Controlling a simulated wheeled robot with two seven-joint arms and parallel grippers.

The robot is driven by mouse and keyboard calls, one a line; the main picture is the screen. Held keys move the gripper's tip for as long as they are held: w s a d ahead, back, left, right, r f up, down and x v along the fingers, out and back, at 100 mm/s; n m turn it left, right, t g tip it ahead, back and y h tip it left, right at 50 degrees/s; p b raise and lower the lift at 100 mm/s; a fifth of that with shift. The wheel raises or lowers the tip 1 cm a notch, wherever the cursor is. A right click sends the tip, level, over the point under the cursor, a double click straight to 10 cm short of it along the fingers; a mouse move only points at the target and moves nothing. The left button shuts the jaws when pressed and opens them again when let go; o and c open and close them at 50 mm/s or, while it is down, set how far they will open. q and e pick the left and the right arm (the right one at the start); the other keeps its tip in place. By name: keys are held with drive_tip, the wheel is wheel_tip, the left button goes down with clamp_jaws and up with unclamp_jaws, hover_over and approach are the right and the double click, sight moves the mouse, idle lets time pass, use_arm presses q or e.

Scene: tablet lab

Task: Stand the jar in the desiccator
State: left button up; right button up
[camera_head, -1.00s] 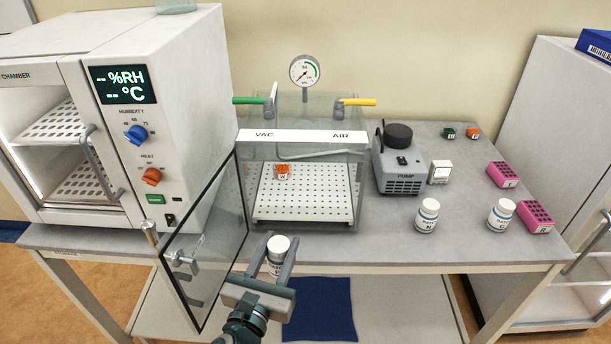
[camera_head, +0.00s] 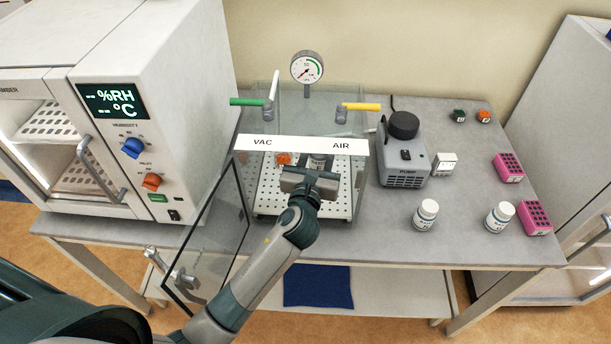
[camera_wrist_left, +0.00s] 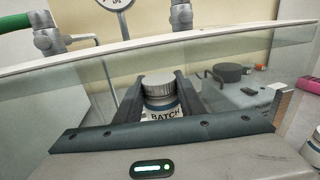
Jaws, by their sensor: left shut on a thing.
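The jar (camera_wrist_left: 160,103), white with a grey lid and a "BATCH" label, is between the fingers of my left gripper (camera_wrist_left: 158,92) in the left wrist view. In the head view my left gripper (camera_head: 315,172) reaches through the open front of the clear desiccator (camera_head: 255,190), and the jar (camera_head: 318,160) shows partly behind it. The gripper is shut on the jar. The jar's base is hidden, so I cannot tell whether it touches the perforated shelf (camera_head: 275,200). The desiccator's glass door (camera_head: 205,245) stands open to the left. My right gripper is not in view.
A small orange item (camera_head: 284,158) sits inside the desiccator, left of the jar. The pump (camera_head: 403,160) stands to the right, with two white jars (camera_head: 426,214) (camera_head: 499,217) and pink racks (camera_head: 508,167) beyond. A humidity chamber (camera_head: 150,110) stands left.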

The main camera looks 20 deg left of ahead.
sight(319, 165)
use_arm(q)
wheel_tip(319, 165, down, 6)
drive_tip(key=shift+f+b, duration=0.1)
drive_tip(key=shift+b, duration=1)
drive_tip(key=shift+w, duration=0.1)
drive_tip(key=shift+f, duration=0.1)
drive_tip(key=shift+f+b, duration=0.25)
drive_tip(key=shift+b, duration=0.15)
wheel_tip(319, 165, down, 3)
drive_tip(key=b, duration=0.3)
drive_tip(key=shift+f+b, duration=0.25)
drive_tip(key=shift+b, duration=0.1)
